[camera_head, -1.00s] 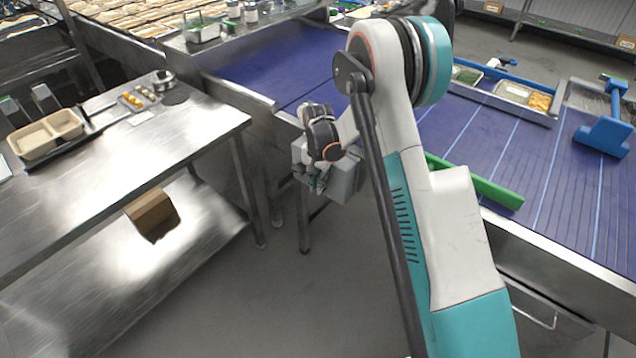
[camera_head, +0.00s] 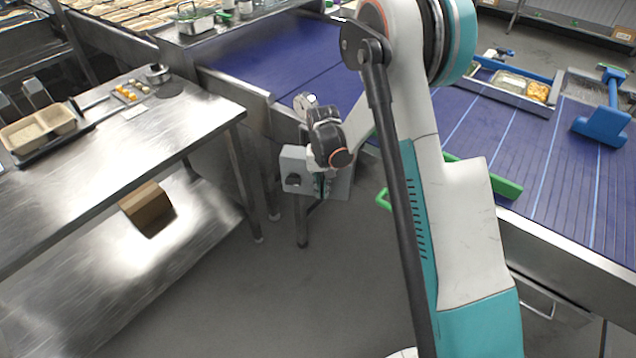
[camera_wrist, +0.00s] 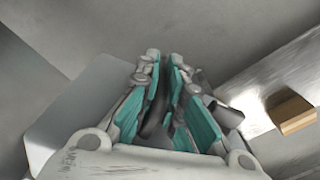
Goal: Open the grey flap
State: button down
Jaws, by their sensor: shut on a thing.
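My gripper (camera_head: 322,186) is at the side of the conveyor, low by its metal frame; it also shows in the wrist view (camera_wrist: 165,62). Its teal-padded fingers are shut on a narrow dark piece (camera_wrist: 160,112), which looks like the flap's handle. The grey flap (camera_head: 342,184) appears as a flat grey panel just right of the gripper, and a light grey panel shows left of the fingers in the wrist view (camera_wrist: 80,112). My wrist hides where these grey parts join.
A steel table (camera_head: 120,150) stands left, with a beige tray (camera_head: 38,130) on top and a brown box (camera_head: 147,207) on its lower shelf. The blue conveyor (camera_head: 270,66) runs behind. A green bar (camera_head: 505,187) lies at its near edge. Floor between table and arm is clear.

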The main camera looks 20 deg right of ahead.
jog(key=shift+s+d, duration=0.25)
jog(key=shift+s, duration=0.25)
jog(key=shift+s+d, duration=0.2)
jog(key=shift+s, duration=0.25)
jog(key=c, duration=1.7)
grip_release()
jog(key=shift+o, duration=0.2)
notch_tip(320, 180, up, 12)
